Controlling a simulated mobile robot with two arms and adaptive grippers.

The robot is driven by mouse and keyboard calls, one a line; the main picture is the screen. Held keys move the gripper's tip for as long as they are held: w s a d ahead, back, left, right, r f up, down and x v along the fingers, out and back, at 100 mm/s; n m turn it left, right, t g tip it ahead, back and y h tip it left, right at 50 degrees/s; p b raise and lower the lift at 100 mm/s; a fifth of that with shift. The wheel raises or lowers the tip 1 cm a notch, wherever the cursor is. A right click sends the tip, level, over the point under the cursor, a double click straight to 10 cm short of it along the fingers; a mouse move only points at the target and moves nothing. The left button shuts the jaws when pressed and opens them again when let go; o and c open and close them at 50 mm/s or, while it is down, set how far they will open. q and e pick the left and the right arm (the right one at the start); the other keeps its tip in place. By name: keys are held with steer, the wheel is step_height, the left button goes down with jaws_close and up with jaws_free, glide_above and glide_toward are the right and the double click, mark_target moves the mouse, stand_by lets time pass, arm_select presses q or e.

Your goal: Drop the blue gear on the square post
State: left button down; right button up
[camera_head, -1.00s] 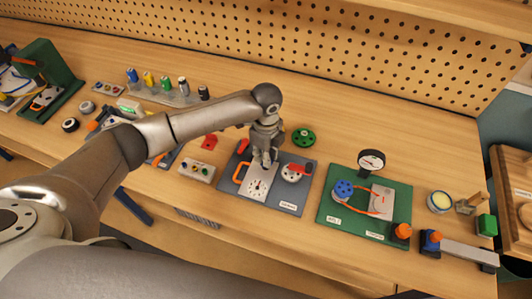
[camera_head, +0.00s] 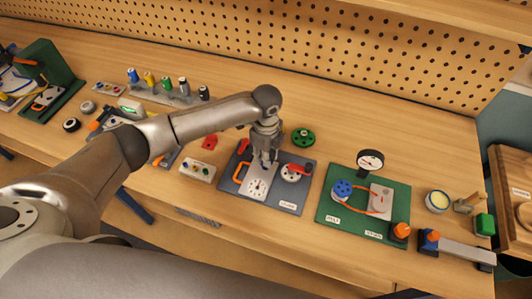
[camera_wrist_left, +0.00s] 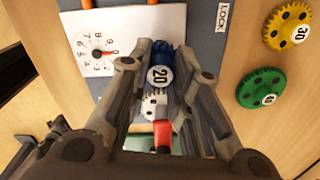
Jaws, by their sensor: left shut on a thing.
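My left gripper (camera_head: 265,160) is over the slate board (camera_head: 293,201), beside its white dial plate (camera_head: 259,186). In the left wrist view, the gripper (camera_wrist_left: 160,80) is shut on the small blue gear (camera_wrist_left: 160,62), marked 20. Its white face shows between the fingers. A pale toothed disc (camera_wrist_left: 152,104) and a red part (camera_wrist_left: 162,132) show below the gear in the picture. I cannot make out the square post. My right gripper is not in view.
A green gear (camera_head: 303,137) lies behind the board. A yellow gear (camera_wrist_left: 289,27) shows near the green gear in the wrist view. The board has an orange handle (camera_head: 240,172) and a red lever (camera_head: 301,167). A green board (camera_head: 338,205) with a gauge stands to the right.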

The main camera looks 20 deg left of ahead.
arm_select(q)
steer(key=shift+p, duration=0.4)
stand_by(0.5)
steer(key=shift+f, duration=1.05)
stand_by(1.4)
steer(key=c, duration=1.5)
jaws_free()
step_height(320, 180, up, 3)
steer(key=p, duration=0.3)
steer(key=shift+r+p, duration=0.5)
steer(key=shift+r, duration=0.75)
